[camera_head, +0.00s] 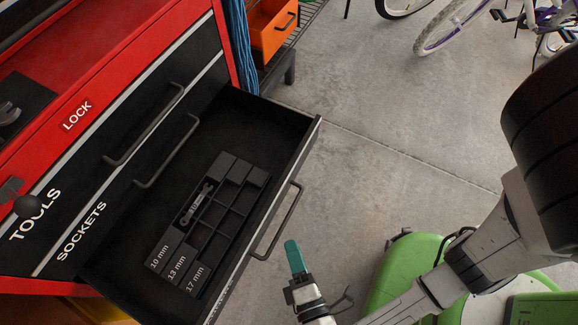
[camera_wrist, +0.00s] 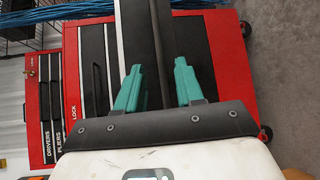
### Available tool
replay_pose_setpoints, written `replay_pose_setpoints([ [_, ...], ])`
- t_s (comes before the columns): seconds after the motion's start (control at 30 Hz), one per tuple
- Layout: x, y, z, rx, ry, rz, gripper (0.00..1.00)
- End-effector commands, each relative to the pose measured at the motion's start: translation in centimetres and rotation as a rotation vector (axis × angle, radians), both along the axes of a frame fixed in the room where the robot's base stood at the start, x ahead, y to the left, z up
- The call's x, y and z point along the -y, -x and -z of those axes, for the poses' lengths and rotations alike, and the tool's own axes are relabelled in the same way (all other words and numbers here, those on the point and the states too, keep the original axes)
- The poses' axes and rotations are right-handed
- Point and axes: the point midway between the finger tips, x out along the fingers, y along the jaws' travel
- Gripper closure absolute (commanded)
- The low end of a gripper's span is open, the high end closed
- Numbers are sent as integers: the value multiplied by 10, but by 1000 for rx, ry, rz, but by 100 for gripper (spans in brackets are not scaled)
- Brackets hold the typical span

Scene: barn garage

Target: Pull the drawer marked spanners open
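The lowest drawer in the head view (camera_head: 128,288) stands pulled well out of the red chest. Its front label is out of sight, so I cannot read its marking. Inside lies a dark divided tray (camera_head: 228,212) marked 10 mm, 13 mm and 17 mm, with a grey spanner (camera_head: 197,205) in one slot. The drawer's bar handle (camera_head: 278,222) is on its front. My gripper (camera_head: 293,252) is just outside the handle and appears apart from it. In the wrist view my gripper (camera_wrist: 158,66) is open, with a dark bar (camera_wrist: 159,45) showing between its teal fingers.
The drawers marked TOOLS (camera_head: 135,112) and SOCKETS (camera_head: 175,135) are shut. The wrist view shows labels DRIVERS, PLIERS and LOCK on the red chest (camera_wrist: 225,50). An orange bin (camera_head: 268,30) stands behind. Concrete floor (camera_head: 380,130) is clear towards a bicycle (camera_head: 455,25).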

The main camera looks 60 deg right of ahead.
Motion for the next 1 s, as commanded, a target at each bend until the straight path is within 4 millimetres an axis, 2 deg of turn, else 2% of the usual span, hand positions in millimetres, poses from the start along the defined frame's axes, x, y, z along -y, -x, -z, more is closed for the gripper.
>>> replay_pose_setpoints([
  [0.1, -14, 13, -3, 1, -1, -1, 63],
  [0.3, -27, 26, -5, 1, -1, 0, 63],
  [1.0, -29, 28, -5, 0, 0, 0, 63],
])
